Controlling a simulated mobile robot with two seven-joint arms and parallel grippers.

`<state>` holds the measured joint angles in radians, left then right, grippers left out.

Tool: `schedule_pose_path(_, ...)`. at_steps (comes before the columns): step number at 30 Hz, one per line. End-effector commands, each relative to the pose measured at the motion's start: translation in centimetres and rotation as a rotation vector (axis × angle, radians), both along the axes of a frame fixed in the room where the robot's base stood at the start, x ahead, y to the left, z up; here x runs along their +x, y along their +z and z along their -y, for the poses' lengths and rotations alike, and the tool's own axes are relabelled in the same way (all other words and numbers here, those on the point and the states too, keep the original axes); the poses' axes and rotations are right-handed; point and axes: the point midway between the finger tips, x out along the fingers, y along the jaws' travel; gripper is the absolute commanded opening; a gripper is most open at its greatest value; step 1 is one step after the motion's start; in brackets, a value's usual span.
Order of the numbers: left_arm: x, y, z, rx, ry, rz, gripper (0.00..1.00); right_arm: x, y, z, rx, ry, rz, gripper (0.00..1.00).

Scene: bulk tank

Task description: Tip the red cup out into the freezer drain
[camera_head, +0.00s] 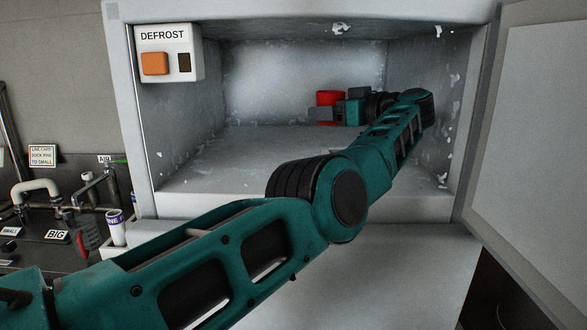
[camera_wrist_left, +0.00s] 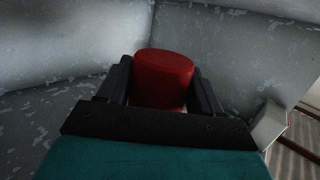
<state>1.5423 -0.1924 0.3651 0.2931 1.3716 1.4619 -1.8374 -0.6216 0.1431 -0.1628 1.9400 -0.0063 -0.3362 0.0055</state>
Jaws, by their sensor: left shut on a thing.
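The red cup (camera_head: 329,97) is inside the open freezer (camera_head: 215,110), near its back wall. My left gripper (camera_head: 325,112) reaches in from the right side of the compartment and is shut on the cup. In the left wrist view the cup (camera_wrist_left: 163,78) sits between the two dark fingers (camera_wrist_left: 163,92). Its contents and its mouth cannot be made out. I cannot tell whether it touches the freezer floor. I cannot make out the freezer drain in either view. My right gripper is not in view.
A box marked DEFROST (camera_head: 168,53) with an orange button is fixed at the freezer's upper left. The freezer door (camera_head: 540,130) stands open at the right. Pipes and valves (camera_head: 60,200) and a white cup (camera_head: 115,227) stand at the left. The freezer floor (camera_head: 240,165) looks clear.

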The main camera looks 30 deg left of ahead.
Motion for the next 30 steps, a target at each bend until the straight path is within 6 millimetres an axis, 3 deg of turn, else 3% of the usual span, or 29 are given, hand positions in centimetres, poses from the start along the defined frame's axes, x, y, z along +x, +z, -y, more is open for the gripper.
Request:
schedule_pose_path(11,0.0,-0.1,0.0,-0.003,-0.001,0.017,0.3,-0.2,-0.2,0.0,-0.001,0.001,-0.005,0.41)
schedule_pose_path(30,-1.5,-1.1,-0.4,-0.055,-0.002,0.238,0.3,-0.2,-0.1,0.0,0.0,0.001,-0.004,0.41)
